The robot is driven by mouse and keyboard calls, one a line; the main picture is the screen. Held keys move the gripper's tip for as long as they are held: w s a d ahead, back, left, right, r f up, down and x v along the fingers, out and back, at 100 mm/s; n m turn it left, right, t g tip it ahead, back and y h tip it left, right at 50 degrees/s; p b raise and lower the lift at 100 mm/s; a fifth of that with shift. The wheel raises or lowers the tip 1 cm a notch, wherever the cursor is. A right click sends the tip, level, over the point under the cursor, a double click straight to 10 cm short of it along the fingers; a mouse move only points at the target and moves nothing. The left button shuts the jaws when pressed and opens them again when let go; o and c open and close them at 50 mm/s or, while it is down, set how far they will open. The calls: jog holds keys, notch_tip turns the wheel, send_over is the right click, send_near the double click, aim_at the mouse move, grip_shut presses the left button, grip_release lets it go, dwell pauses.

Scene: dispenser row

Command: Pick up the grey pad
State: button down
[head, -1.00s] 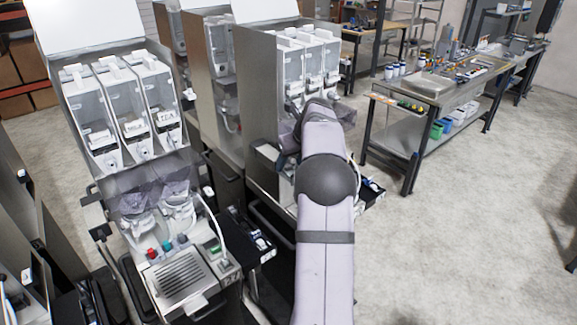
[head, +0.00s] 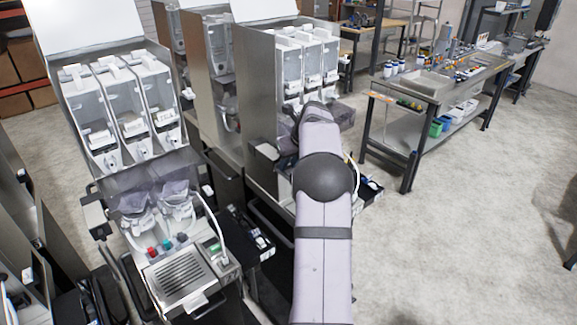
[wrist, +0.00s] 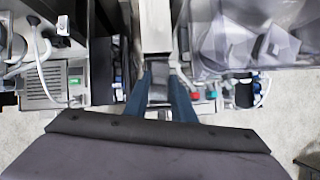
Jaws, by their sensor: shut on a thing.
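My gripper (wrist: 162,95) shows in the wrist view as two dark blue fingers, close together, with a small grey piece (wrist: 158,93) between them. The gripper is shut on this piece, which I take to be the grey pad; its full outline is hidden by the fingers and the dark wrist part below. In the head view my arm reaches to the second dispenser (head: 258,95), and its own links hide the gripper and the pad there.
A metal column (wrist: 155,25) rises just beyond the fingers in the wrist view, with clear plastic hoppers (wrist: 235,40) to the right. In the head view, another dispenser (head: 125,100) stands left and a workbench (head: 440,90) right. The floor (head: 455,240) at right is open.

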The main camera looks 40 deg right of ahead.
aim_at(289, 170)
jog(key=shift+r, duration=0.2)
notch_tip(289, 170, up, 3)
jog(key=p, duration=0.3)
jog(key=shift+f+p, duration=0.1)
jog(key=shift+p, duration=0.2)
notch_tip(289, 170, up, 14)
jog(key=shift+r, duration=0.25)
jog(key=shift+r, duration=0.1)
